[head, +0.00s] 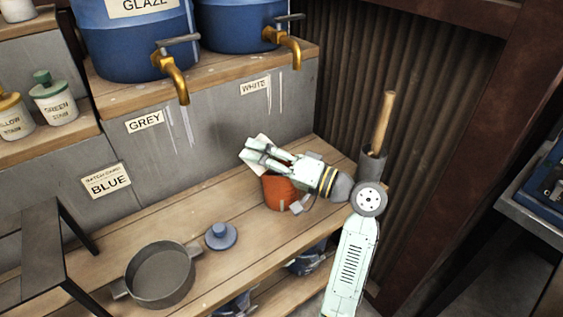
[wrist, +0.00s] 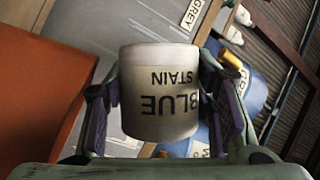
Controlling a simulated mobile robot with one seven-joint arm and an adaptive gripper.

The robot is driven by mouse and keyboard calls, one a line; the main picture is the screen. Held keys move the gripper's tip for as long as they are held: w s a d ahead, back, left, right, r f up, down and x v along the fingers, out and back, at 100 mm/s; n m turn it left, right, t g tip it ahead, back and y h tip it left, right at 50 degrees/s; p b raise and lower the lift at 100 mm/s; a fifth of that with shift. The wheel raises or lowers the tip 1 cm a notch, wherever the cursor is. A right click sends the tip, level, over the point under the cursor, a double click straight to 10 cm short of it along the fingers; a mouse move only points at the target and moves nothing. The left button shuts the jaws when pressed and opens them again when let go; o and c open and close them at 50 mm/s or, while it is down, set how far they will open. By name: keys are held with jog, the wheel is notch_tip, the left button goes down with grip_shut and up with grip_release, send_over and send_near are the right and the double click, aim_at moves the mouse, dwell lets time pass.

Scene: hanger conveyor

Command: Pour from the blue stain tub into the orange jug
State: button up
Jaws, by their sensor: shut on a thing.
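My gripper (head: 256,153) is shut on the white blue stain tub (wrist: 158,90), one finger on each side of it. In the wrist view the tub's BLUE STAIN label reads upside down. In the head view only a pale, tilted part of the tub (head: 262,140) shows behind the fingers; its mouth and contents are hidden. The orange jug (head: 283,194) stands on the wooden bench just below my gripper, its top partly covered by it. In the wrist view the jug (wrist: 45,90) fills the left side, close beside the tub. I cannot tell whether they touch.
A blue knobbed lid (head: 221,236) and a grey two-handled pot (head: 160,275) sit on the bench (head: 205,205) to the left. A grey holder with a wooden handle (head: 383,122) stands at right. Blue glaze barrels with brass taps (head: 177,82) are above. Green and yellow stain tubs stand upper left.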

jog(key=shift+w+d+f+m+t+y+p, duration=0.1)
jog(key=shift+m+t+y+p, duration=0.25)
jog(key=shift+m, duration=0.45)
jog(key=shift+m, duration=0.4)
jog(key=shift+f+p, duration=0.1)
jog(key=shift+p, duration=0.25)
jog(key=shift+d+f+m+t+y, duration=0.1)
jog(key=shift+m+t+y, duration=0.15)
jog(key=shift+m, duration=0.35)
jog(key=shift+f, duration=0.1)
